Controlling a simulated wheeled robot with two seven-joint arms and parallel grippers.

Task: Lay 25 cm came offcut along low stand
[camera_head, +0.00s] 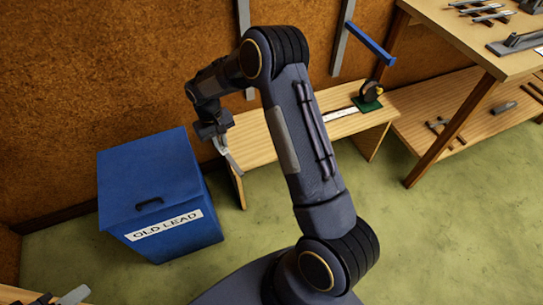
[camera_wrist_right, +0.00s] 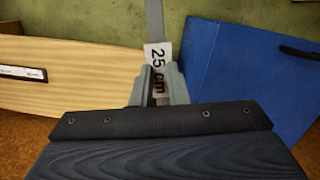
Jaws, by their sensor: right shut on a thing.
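The low stand (camera_head: 255,143) is a pale wooden bench against the brown wall, right of the blue bin. My right gripper (camera_head: 217,136) is shut on the came offcut (camera_head: 233,162), a thin grey strip hanging tilted by the stand's left end. In the wrist view the right gripper (camera_wrist_right: 158,85) pinches the strip (camera_wrist_right: 155,20) at its white "25 cm" label (camera_wrist_right: 158,58). There the stand (camera_wrist_right: 75,72) is on the left, and the strip looks clear of it. Part of the stand is hidden behind my right arm.
A blue "OLD LEAD" bin (camera_head: 150,185) stands close left of the stand; it also shows in the wrist view (camera_wrist_right: 235,65). A workbench (camera_head: 470,50) is at right.

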